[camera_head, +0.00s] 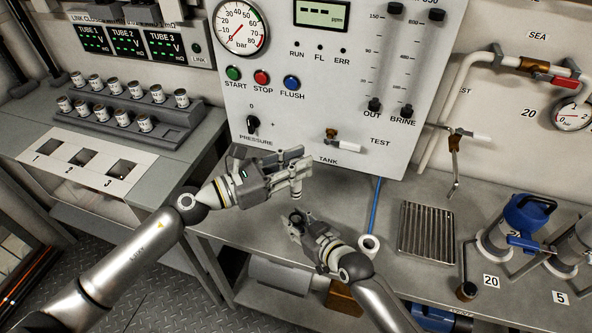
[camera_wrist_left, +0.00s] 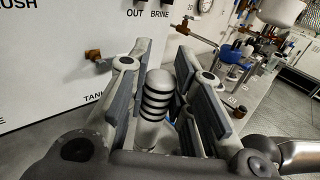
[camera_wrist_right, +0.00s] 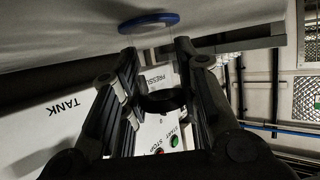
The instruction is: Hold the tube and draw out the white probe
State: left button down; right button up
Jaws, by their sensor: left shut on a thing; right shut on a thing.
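My left gripper (camera_head: 297,176) is in front of the panel's TANK label. In the left wrist view its fingers (camera_wrist_left: 160,100) stand on both sides of the pale probe head (camera_wrist_left: 157,108), which has several black rings, and are shut on it. My right gripper (camera_head: 294,226) is just below, over the bench. The grippers hide most of both parts. I cannot tell how far the probe sits inside the tube.
The control panel (camera_head: 335,95) with a tank valve (camera_head: 340,137) stands close behind my grippers. A drain grate (camera_head: 426,231) and blue-topped vessels (camera_head: 520,220) stand further right. A vial rack (camera_head: 130,115) is at left.

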pick_arm(q)
jog(key=shift+r, duration=0.35)
pick_arm(e)
jog(key=o, duration=1.1)
jog(key=shift+c, duration=0.2)
jog(key=v, duration=1.2)
jog(key=shift+f, duration=0.1)
